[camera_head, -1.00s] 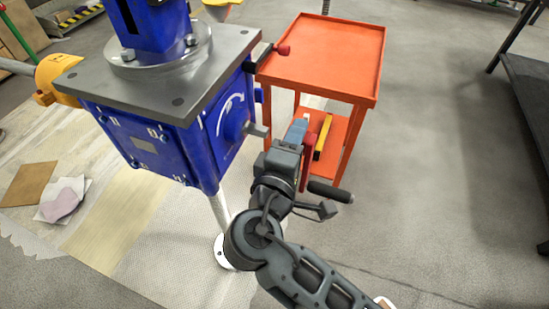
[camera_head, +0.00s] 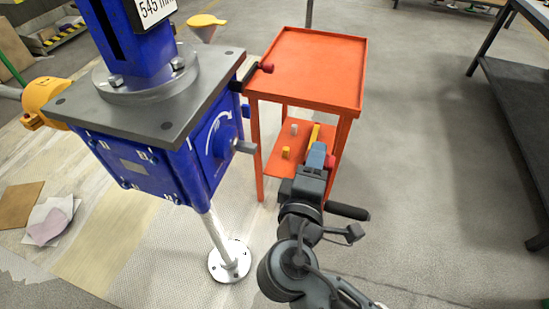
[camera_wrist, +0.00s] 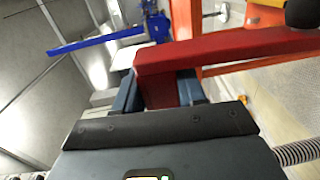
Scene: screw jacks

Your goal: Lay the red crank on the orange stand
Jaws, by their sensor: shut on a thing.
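The red crank shows in the wrist view (camera_wrist: 235,48) as a thick red bar running across the picture, with a black knob at upper right. My gripper (camera_wrist: 160,90) is shut on its left end. In the head view, most of the crank is hidden by my gripper (camera_head: 317,156); a red bit (camera_head: 329,162) shows beside it, and a black handle (camera_head: 347,211) sticks out right. My gripper is in front of the orange stand (camera_head: 310,65), overlapping its lower shelf in the picture. The stand's top tray is empty.
A blue screw jack (camera_head: 165,155) with a grey top plate (camera_head: 145,105) stands left, close to the stand. Its bare grey shaft (camera_head: 245,147) and a red-knobbed lever (camera_head: 265,68) point toward the stand. Small yellow blocks (camera_head: 286,152) lie on the lower shelf.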

